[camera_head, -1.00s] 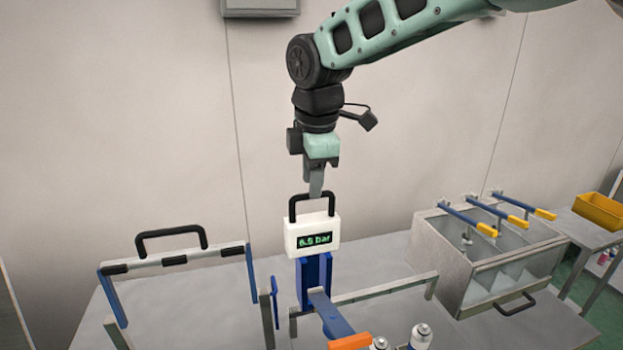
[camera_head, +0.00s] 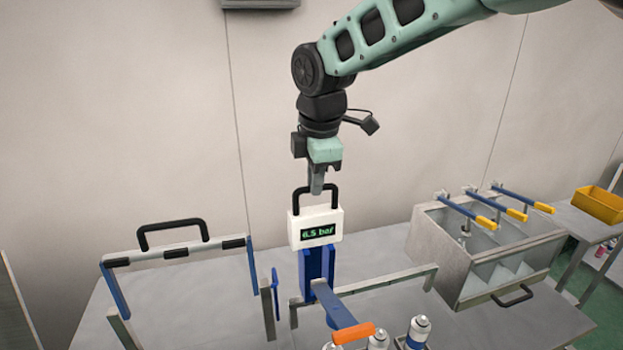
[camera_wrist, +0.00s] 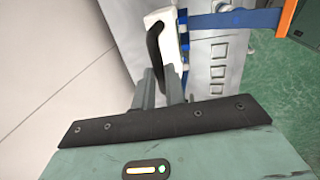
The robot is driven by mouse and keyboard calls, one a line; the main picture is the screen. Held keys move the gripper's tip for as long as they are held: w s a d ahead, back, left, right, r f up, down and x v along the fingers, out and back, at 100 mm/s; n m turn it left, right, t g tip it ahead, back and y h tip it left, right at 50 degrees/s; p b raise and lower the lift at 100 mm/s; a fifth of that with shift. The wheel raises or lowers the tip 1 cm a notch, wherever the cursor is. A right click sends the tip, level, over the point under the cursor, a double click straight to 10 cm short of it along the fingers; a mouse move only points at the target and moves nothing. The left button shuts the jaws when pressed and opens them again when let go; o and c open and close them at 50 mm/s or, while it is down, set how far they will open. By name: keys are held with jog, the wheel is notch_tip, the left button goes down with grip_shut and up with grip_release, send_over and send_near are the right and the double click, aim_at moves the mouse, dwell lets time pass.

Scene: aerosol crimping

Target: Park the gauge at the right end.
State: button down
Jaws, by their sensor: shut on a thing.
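The gauge (camera_head: 315,229) is a white box with a black loop handle and a green "6.5 bar" display. It sits at the top of the blue upright (camera_head: 316,265) on the bench; I cannot tell whether it touches the upright. My gripper (camera_head: 316,190) points down from above and is shut on the gauge's handle. In the wrist view the gripper's fingers (camera_wrist: 160,88) meet the black handle, with the white gauge (camera_wrist: 163,22) just beyond. A low metal rail (camera_head: 385,284) runs right from the upright.
A blue lever with an orange grip (camera_head: 352,333) projects forward, near several spray cans (camera_head: 418,331). A blue-sided frame with a black handle (camera_head: 172,236) stands left. A metal bin with yellow-tipped levers (camera_head: 490,250) stands right. A yellow tray (camera_head: 598,205) is far right.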

jog(key=w+d, duration=0.3)
jog(key=d, duration=0.7)
jog(key=w+d, duration=0.2)
jog(key=d, duration=0.8)
jog(key=w+d+p, duration=0.1)
jog(key=w+d, duration=0.2)
jog(key=d, duration=0.7)
jog(key=shift+w, duration=0.3)
jog(key=shift+d, duration=0.15)
jog(key=c, duration=1.5)
grip_release()
jog(key=shift+d, duration=0.1)
jog(key=shift+o, duration=0.2)
jog(key=shift+r, duration=0.1)
jog(key=s+r+b, duration=0.3)
jog(key=r+b, duration=0.1)
jog(key=r, duration=1.3)
jog(key=shift+s+d, duration=0.15)
jog(key=shift+d, duration=0.15)
